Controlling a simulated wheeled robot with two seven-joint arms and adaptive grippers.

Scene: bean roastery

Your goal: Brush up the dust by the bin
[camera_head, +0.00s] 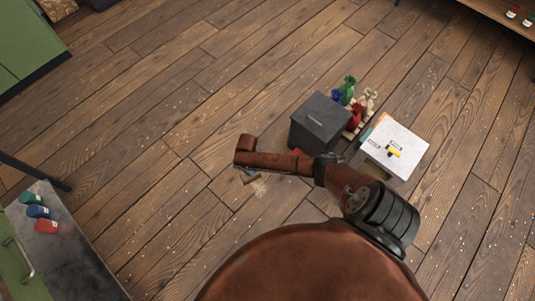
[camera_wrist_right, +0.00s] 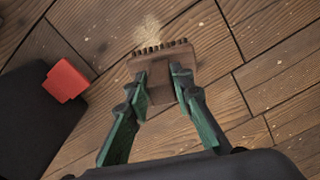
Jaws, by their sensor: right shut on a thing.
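A small pale patch of dust (camera_head: 260,187) lies on the wooden floor, left of and nearer than the dark grey bin (camera_head: 318,122). In the right wrist view the dust (camera_wrist_right: 149,28) lies just beyond the bristles of a brown brush (camera_wrist_right: 145,65). My right gripper (camera_wrist_right: 162,88), with green fingers, is shut on the brush's block. I cannot tell whether the bristles touch the floor. In the head view my right arm hides most of this gripper, and only a bit of the brush (camera_head: 249,177) shows. My left gripper is in neither view.
A red part (camera_wrist_right: 66,80) sits by the dark bin. Beside the bin are tied bags (camera_head: 349,90) and a white-topped box (camera_head: 394,148) with a yellow item. A grey-topped cabinet (camera_head: 75,260) holds several coloured bags at left. The floor left of the dust is open.

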